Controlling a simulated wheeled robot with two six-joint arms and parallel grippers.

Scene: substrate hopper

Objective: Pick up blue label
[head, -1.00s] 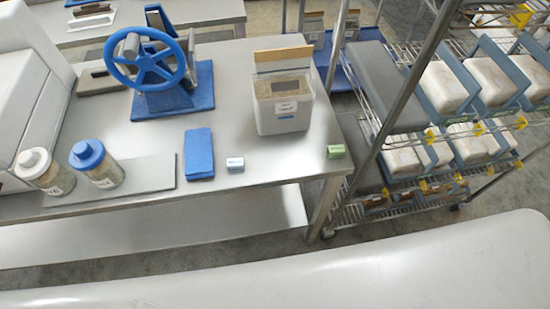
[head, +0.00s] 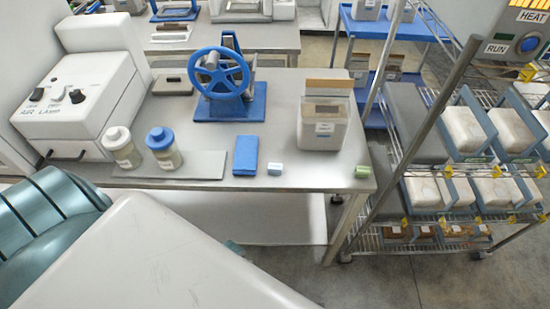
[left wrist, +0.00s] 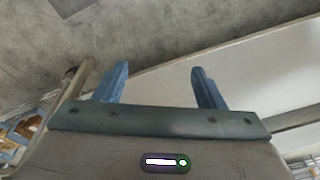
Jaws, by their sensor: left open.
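A small pale blue-and-white roll (head: 275,169), which looks like the blue label, lies near the front edge of the steel table (head: 310,182) in the head view. A small green roll (head: 362,172) lies to its right by the table's corner. My left gripper (left wrist: 159,67) shows in the left wrist view with its two blue fingers wide apart and nothing between them. The gripper's distance from the label cannot be told. My right gripper is not in view.
A blue folded cloth (head: 246,155) lies left of the label. A white bin (head: 325,133) stands behind it. Two jars stand on a grey mat (head: 200,165), left of the cloth. A wire rack (head: 400,165) with bins stands right of the table.

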